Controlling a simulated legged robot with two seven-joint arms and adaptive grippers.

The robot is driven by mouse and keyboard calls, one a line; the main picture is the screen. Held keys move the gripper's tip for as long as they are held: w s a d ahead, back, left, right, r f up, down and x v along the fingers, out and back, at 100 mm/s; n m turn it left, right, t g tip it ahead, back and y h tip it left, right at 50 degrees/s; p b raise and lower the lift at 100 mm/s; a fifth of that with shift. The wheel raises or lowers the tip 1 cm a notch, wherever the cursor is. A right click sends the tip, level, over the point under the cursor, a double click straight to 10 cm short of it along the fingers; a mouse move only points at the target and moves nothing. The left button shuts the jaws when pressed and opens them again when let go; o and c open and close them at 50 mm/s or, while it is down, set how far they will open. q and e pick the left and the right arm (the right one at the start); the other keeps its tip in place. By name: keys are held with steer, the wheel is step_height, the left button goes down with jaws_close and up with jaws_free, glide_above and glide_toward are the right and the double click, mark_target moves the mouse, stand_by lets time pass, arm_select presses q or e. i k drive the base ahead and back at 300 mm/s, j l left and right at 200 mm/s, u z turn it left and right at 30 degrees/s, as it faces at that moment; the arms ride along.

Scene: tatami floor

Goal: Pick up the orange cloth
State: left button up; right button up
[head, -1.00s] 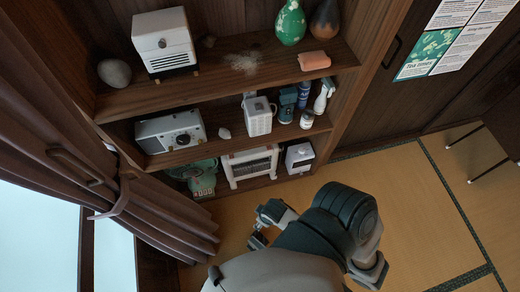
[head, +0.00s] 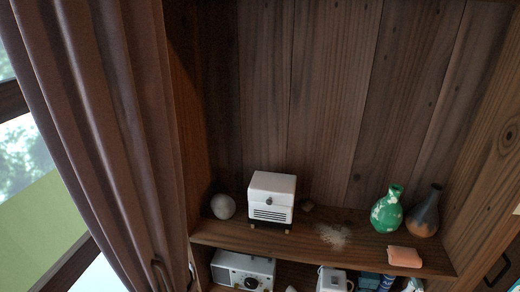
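The orange cloth (head: 404,257) is a small folded block in the head view. It lies at the front right of the wooden shelf (head: 300,241), close to the front edge. It is in front of the green vase and the dark vase. Neither of my grippers is in view now, so their states are hidden.
On the same shelf stand a white box-like appliance (head: 271,199), a round grey stone (head: 223,206), a green vase (head: 387,210) and a dark brown vase (head: 425,211). A pale powdery patch (head: 334,236) lies left of the cloth. A curtain (head: 115,130) hangs at left.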

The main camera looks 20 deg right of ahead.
mark_target(400, 257)
steer(key=z, duration=1.95)
